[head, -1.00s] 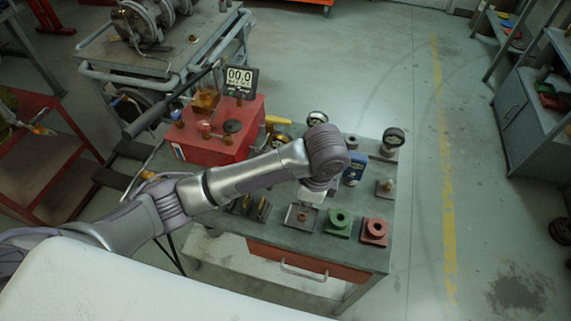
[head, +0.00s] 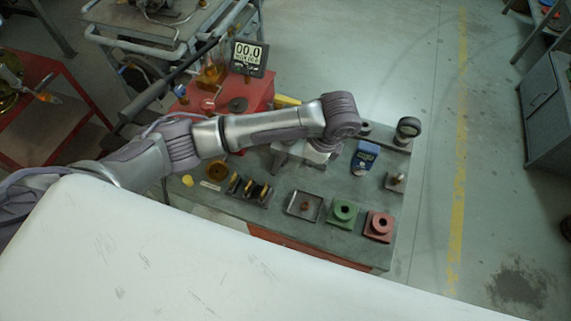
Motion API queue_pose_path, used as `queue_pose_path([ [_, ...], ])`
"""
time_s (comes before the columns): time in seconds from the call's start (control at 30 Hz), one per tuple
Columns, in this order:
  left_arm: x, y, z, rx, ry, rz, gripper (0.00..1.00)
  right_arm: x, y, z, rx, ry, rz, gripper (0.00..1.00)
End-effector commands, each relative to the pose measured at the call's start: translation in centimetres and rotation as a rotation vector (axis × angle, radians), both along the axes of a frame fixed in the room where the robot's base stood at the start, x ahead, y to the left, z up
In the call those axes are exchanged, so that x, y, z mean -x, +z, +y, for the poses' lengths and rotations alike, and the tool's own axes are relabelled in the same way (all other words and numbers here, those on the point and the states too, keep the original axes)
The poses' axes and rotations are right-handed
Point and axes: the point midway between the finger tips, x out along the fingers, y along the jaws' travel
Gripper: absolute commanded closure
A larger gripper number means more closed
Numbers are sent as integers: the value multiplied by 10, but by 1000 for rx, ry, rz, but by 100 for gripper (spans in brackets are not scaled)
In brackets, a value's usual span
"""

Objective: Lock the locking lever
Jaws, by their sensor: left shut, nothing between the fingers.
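My left arm comes in from the left across the grey workbench (head: 345,228). Its left gripper (head: 290,158) is shut and empty, above the middle of the bench, partly hidden under the wrist. A yellow part (head: 286,101) shows just behind my forearm, mostly covered by it. I cannot tell whether it is the locking lever, and no lever shows clearly. A blue device (head: 364,157) stands to the right of the gripper. My right gripper is not in view.
A green block (head: 343,213), a red block (head: 379,226) and a square tray (head: 303,206) sit along the near edge. A round gauge (head: 408,128) stands at the right.

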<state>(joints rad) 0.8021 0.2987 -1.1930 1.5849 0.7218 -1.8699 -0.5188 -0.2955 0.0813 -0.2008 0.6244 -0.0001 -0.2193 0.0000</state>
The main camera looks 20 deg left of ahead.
Motion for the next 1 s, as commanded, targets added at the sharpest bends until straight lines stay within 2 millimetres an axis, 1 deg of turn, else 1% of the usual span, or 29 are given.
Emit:
queue_pose_path([
  [0.03, 1, -10, 4, -4, 3, 4, 100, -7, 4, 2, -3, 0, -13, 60],
  [0.1, 1, -26, 8, -3, 2, 5, 100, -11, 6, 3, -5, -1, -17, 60],
  [0.27, 1, -58, 16, -3, 3, 3, 100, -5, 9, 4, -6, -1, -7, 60],
  [0.33, -1, -55, 29, -4, 4, -1, 100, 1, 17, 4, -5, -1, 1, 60],
  [0.4, -1, -56, 38, -3, 2, -1, 100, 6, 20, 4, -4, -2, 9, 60],
  [0.53, -1, -57, 50, -2, 1, 0, 100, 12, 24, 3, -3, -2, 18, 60],
  [0.7, -2, -58, 55, 0, -1, -1, 100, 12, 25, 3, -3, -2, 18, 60],
  [1.0, -2, -59, 55, 0, -1, -1, 100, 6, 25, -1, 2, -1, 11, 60],
])
